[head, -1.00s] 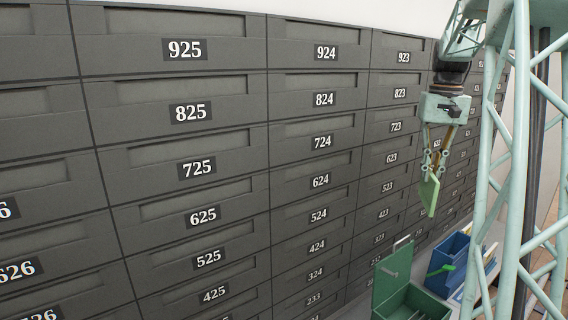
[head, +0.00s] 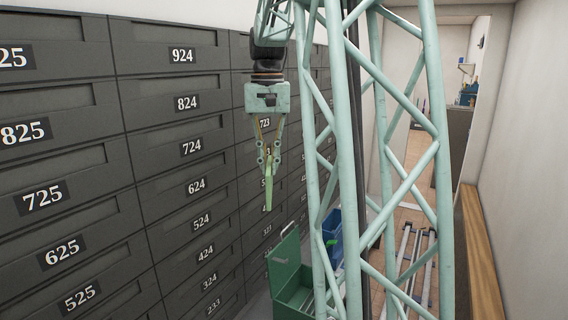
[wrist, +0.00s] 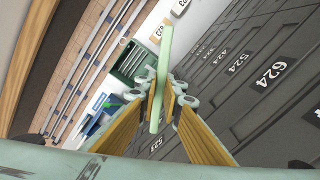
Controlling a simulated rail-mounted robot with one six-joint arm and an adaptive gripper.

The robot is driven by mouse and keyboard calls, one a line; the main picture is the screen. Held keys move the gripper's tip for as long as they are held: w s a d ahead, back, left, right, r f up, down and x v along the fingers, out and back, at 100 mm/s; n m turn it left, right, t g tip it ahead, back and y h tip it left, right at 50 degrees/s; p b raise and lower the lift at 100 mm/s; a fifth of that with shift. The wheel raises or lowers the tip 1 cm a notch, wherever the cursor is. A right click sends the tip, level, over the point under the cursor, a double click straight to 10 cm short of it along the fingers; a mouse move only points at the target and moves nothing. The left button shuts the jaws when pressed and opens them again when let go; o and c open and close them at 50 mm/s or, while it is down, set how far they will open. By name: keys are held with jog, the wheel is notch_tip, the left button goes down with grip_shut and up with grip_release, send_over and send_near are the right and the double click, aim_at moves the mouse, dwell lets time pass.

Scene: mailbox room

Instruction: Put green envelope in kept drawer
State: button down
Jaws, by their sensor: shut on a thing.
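My gripper (head: 267,165) is shut on the green envelope (head: 268,190), which hangs down from the fingertips in front of the numbered wall. In the wrist view the envelope (wrist: 164,70) shows nearly edge-on between the fingers (wrist: 162,95). Below it stands an open green box (head: 291,285) with its lid raised. The box also shows in the wrist view (wrist: 128,62). I cannot read a "kept" label on any drawer in these frames.
The wall of dark numbered drawers (head: 190,148) runs along the left, all visible ones closed. A blue box (head: 332,226) stands behind the green box, partly hidden by my lattice column. Rails (head: 412,255) run along the floor at right beside a wooden ledge (head: 478,250).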

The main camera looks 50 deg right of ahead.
jog(key=s+a+r+m, duration=0.15)
jog(key=s+a, duration=0.25)
jog(key=a, duration=0.8)
jog(key=s+a+m, duration=0.2)
jog(key=s+a, duration=0.1)
jog(key=a, duration=1)
jog(key=s+a+f+m, duration=0.2)
jog(key=s+a, duration=0.6)
jog(key=s, duration=0.1)
jog(key=s+a+f+m+p, duration=0.1)
jog(key=s+a+f+m, duration=0.1)
jog(key=s+a, duration=0.5)
jog(key=shift+s+a, duration=0.4)
jog(key=shift+s, duration=0.7)
jog(key=shift+a+m, duration=0.1)
jog(key=shift+m, duration=0.15)
